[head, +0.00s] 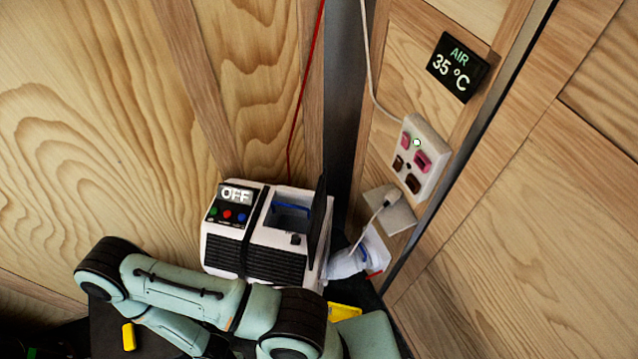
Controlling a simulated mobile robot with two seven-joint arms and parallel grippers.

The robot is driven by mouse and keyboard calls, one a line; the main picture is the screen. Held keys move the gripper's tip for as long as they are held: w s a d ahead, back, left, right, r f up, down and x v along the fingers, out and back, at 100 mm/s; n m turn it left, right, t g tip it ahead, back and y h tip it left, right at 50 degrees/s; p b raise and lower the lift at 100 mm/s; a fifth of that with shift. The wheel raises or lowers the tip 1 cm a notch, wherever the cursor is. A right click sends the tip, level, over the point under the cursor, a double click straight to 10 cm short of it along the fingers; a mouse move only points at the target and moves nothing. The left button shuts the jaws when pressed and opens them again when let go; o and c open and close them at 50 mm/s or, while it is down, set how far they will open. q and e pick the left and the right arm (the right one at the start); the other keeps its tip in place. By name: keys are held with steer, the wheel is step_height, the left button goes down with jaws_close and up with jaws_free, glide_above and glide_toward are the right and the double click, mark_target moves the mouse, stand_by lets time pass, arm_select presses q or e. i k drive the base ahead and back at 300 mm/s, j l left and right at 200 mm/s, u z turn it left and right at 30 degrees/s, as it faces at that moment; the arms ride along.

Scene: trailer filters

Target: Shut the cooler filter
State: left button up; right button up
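The cooler (262,235) is a white box with black grilles, standing against the wooden wall at the lower middle of the head view. Its display (237,194) reads OFF, above small red, blue and green buttons. A recess (287,216) with a blue piece inside is open on its top right. A thin dark flap (318,222) stands upright at the recess's right side, apart from the opening. Whether this flap is the filter cover I cannot tell. Neither of my grippers shows; one of my teal arms crosses in front of the cooler's lower part.
A white outlet panel (436,140) with a plugged-in cable is on the wall at right, below a black sign (458,67) reading AIR 35 °C. A white object (347,264) lies right of the cooler. A red cord (300,110) hangs behind it. The space above the cooler is clear.

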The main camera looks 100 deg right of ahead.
mark_target(319, 205)
steer(key=z, duration=1.7)
